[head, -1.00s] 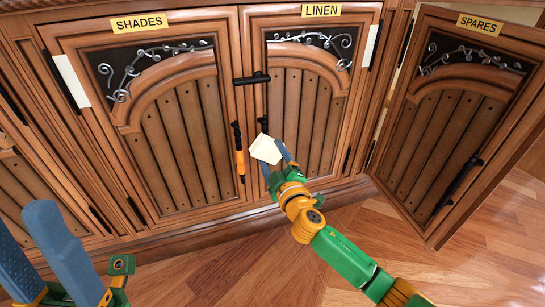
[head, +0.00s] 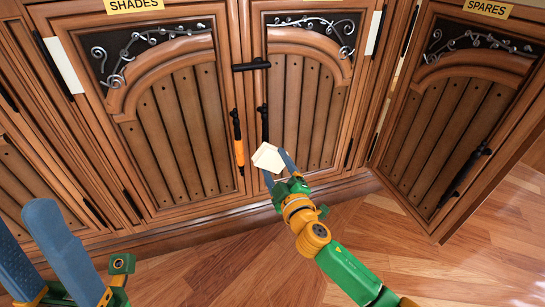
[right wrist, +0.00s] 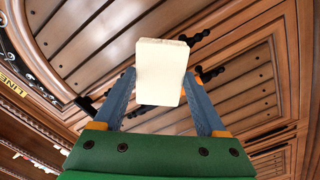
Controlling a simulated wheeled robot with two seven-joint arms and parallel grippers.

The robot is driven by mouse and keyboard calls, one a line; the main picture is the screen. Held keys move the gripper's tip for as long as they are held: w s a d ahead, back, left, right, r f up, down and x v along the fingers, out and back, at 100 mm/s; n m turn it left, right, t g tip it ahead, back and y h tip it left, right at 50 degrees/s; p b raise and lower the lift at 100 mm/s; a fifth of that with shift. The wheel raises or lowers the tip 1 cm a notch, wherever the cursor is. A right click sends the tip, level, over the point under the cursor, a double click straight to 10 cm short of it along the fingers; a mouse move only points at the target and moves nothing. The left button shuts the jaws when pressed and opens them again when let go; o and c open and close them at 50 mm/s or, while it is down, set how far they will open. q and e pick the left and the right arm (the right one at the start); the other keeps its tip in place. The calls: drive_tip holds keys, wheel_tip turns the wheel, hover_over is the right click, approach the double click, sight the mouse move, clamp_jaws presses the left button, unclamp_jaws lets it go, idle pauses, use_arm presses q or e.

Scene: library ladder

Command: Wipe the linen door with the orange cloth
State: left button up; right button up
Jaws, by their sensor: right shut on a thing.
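The linen door (head: 305,110) is the middle door with a plank panel and silver scrollwork; its label is out of the head view, partly showing in the right wrist view. My right gripper (head: 275,165) is shut on a cream-coloured block-like piece (head: 268,157), in front of the linen door's lower left. The piece also sits between the fingers in the right wrist view (right wrist: 160,72). I cannot tell whether it touches the door. No orange cloth is clear; an orange piece (head: 239,152) is on the upright black handle at the shades door's right edge. My left gripper (head: 25,225) is open and empty, lower left.
The shades door (head: 165,110) is at left of the linen door. The spares door (head: 450,120) stands swung out at right, its edge reaching over the floor. A black bar (head: 251,66) crosses the gap between shades and linen doors. Wooden floor (head: 230,265) in front is clear.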

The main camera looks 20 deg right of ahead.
drive_tip(key=shift+s, duration=1.55)
drive_tip(key=s, duration=0.3)
drive_tip(key=shift+d+p, duration=0.1)
drive_tip(key=shift+p, duration=0.2)
